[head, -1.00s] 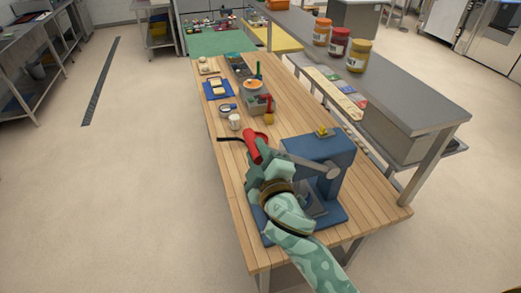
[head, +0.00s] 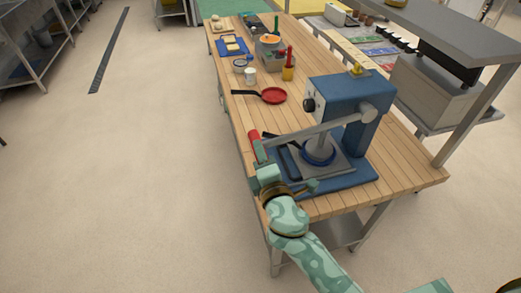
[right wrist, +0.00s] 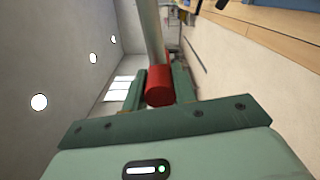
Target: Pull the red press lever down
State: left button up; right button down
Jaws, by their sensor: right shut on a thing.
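The blue press (head: 335,98) stands on the near part of the wooden table. Its grey lever arm (head: 318,130) runs from the pivot on the press's right side toward the left and slopes down to the red lever handle (head: 255,142). My right gripper (head: 261,163) is shut on this handle, left of the press. In the right wrist view the red handle (right wrist: 159,86) sits between the two green fingers of the gripper (right wrist: 157,92), with the grey bar running away from it. A round plate shows under the press head. My left gripper is not in view.
A red pan (head: 273,95) with a dark handle lies behind the press. A white cup (head: 250,76), a blue board (head: 231,47) and other kitchen items stand farther back. A grey metal shelf (head: 440,28) is on the right.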

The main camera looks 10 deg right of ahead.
jog(key=shift+d+f+n, duration=0.1)
jog(key=shift+f+n, duration=0.2)
jog(key=shift+f, duration=0.35)
jog(key=shift+f+b, duration=0.15)
jog(key=shift+b, duration=0.15)
jog(key=c, duration=1.4)
grip_release()
jog(key=shift+o, duration=1.4)
jog(key=shift+w, duration=0.15)
